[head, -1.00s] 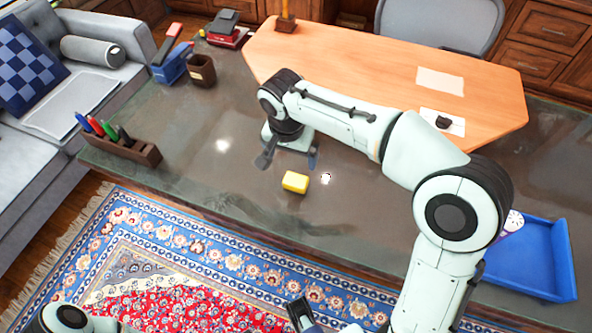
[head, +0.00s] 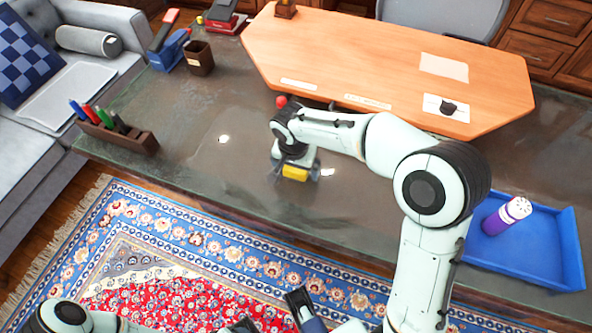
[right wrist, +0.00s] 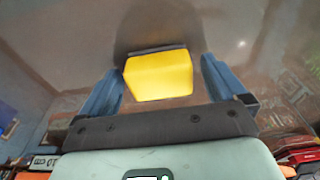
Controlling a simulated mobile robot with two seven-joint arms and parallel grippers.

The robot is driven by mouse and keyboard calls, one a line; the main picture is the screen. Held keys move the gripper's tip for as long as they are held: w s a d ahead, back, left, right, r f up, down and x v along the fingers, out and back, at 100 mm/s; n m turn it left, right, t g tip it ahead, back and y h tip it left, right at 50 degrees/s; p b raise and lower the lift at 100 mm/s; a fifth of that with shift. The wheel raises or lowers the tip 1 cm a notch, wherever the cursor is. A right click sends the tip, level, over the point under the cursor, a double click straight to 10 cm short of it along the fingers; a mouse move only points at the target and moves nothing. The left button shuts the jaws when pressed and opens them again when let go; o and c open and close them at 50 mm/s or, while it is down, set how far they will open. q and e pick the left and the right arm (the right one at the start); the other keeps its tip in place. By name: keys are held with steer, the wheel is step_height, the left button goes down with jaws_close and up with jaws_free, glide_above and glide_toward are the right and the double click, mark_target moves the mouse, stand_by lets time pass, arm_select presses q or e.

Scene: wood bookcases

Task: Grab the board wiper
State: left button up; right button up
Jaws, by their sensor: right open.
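The board wiper is a yellow block (head: 295,173) with a dark underside, lying on the dark desktop near its front edge. My right gripper (head: 296,171) is over it from above, open, with one finger on each side. In the right wrist view the yellow block (right wrist: 158,76) sits between the two blue-grey fingers, with a gap visible on both sides, wider at the right. Part of the block is hidden by the gripper in the head view. My left gripper (head: 304,308) shows only partly at the bottom edge, away from the desk.
A blue tray (head: 562,250) with a purple bottle (head: 507,215) is at the right. A pen holder (head: 140,141) with markers stands at the left. A brown cup (head: 199,59) stands farther back. An orange wood panel (head: 340,55) covers the back.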

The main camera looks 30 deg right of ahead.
steer(key=c, duration=1)
steer(key=shift+c, duration=0.3)
steer(key=shift+r, duration=0.15)
